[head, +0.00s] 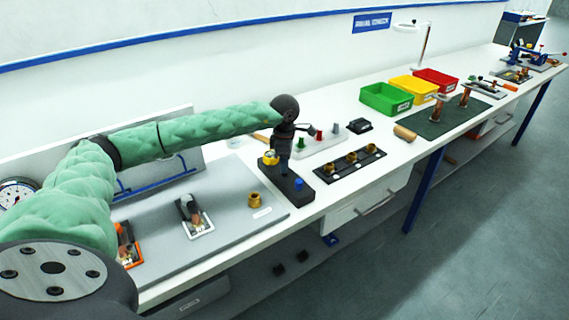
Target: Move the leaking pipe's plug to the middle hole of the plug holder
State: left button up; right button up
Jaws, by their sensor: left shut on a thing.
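The plug holder (272,176) is a long black block at the right edge of the grey panel. A yellow plug (270,157) stands at its far end and a blue plug (299,184) near its front end. My left gripper (284,172) points down over the middle of the holder, between these two plugs. It is shut on a plug that the fingers hide; I cannot tell its colour or whether it sits in the middle hole. A bare brass pipe fitting (254,199) stands on the grey panel (235,226). My right gripper is not in view.
A white tray (300,153) with red and green pieces lies behind the gripper. A black rack (338,174) with several brass pieces is to the right. Green (386,98), yellow and red bins stand farther back.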

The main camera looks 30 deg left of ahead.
pick_arm(q)
jog(key=shift+f+b, duration=0.85)
jog(key=shift+f, duration=0.1)
jog(key=o, duration=1)
jog(key=shift+o, duration=0.2)
jog(key=shift+r+b, duration=0.35)
jog(key=shift+r, duration=0.25)
jog(key=shift+r+b, duration=1)
jog(key=shift+r, duration=2.3)
